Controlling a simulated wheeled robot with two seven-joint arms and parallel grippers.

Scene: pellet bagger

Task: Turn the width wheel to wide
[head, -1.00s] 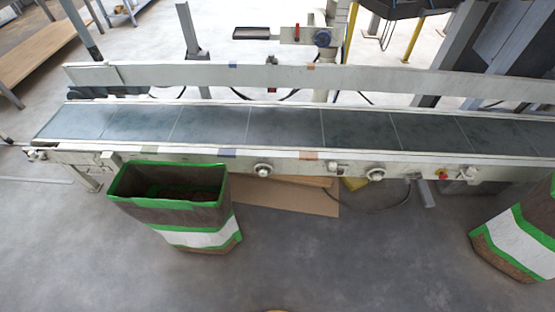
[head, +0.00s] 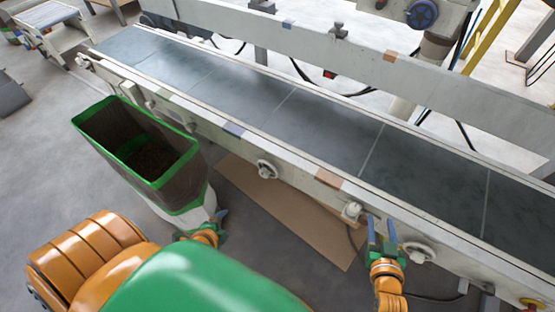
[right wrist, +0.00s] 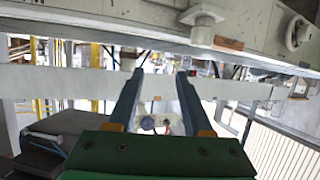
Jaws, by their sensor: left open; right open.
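Two round wheels show on the conveyor's front rail, one left of the tan mark (head: 266,168) and one further right (head: 418,252). I cannot tell which is the width wheel. A small knob (head: 351,211) sits between them. My right gripper (head: 381,230) is open and empty, between the knob and the right wheel in the picture; contact cannot be told. In the right wrist view its two blue fingers (right wrist: 160,78) are apart with nothing between, and a wheel (right wrist: 298,32) shows at upper right. My left gripper (head: 217,222) is open, low beside the bag, partly hidden by my arm.
The conveyor belt (head: 320,125) runs diagonally, with a guide rail (head: 340,50) behind it. An open green-rimmed bag (head: 190,200) stands at left. Cardboard (head: 290,215) lies on the floor below.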

